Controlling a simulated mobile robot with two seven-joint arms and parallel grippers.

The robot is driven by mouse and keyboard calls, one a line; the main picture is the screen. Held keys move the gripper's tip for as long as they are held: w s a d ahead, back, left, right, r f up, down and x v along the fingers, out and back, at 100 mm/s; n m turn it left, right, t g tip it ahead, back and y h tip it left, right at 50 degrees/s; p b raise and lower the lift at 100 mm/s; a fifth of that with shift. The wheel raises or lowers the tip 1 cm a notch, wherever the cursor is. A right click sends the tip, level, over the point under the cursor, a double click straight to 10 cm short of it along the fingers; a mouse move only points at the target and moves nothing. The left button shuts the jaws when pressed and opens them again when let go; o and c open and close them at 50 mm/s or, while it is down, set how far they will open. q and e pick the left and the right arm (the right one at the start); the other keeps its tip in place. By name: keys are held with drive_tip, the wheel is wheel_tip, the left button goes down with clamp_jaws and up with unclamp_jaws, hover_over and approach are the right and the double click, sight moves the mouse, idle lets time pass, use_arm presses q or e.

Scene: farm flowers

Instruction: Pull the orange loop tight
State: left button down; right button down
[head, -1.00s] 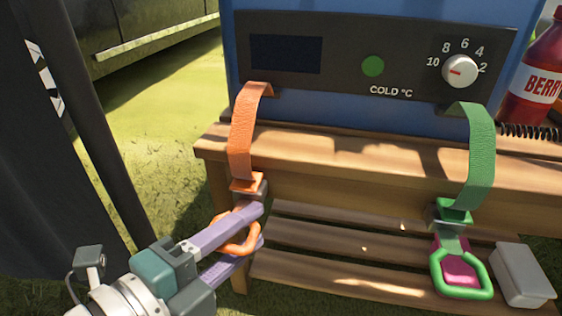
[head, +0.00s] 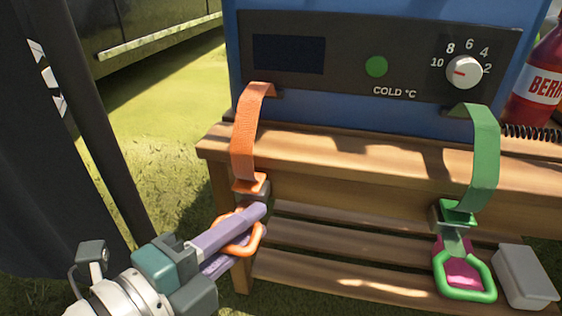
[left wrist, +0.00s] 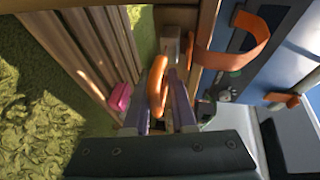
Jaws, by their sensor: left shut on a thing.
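The orange loop (head: 256,238) hangs below the end of the orange strap (head: 246,140), which comes off the blue cooler and bows out over the bench edge. My left gripper (head: 255,228) is shut on the orange loop, its purple fingers on either side of the loop. In the left wrist view the orange loop (left wrist: 157,85) stands between the fingers, and the orange strap (left wrist: 232,58) curves away to the right. A metal buckle partly shows just above the fingers. My right gripper is not in view.
A green strap (head: 484,160) with a green loop (head: 465,290) hangs to the right. The blue cooler (head: 380,113) with a dial stands on the wooden bench (head: 340,165). A white box (head: 526,277) and a red bottle (head: 537,85) are at the right. Grass lies open at left.

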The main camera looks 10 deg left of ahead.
use_arm(q)
drive_tip(key=shift+s+a+f, duration=0.1)
drive_tip(key=shift+s+f, duration=0.1)
drive_tip(key=shift+f, duration=0.35)
drive_tip(key=s+p, duration=0.2)
drive_tip(key=s, duration=0.2)
drive_tip(key=shift+s+r+p, duration=0.1)
drive_tip(key=shift+s+p, duration=0.2)
drive_tip(key=shift+p, duration=0.05)
drive_tip(key=c, duration=1.1)
unclamp_jaws()
drive_tip(key=shift+o, duration=1)
drive_tip(key=shift+s, duration=0.1)
drive_tip(key=shift+r, duration=0.15)
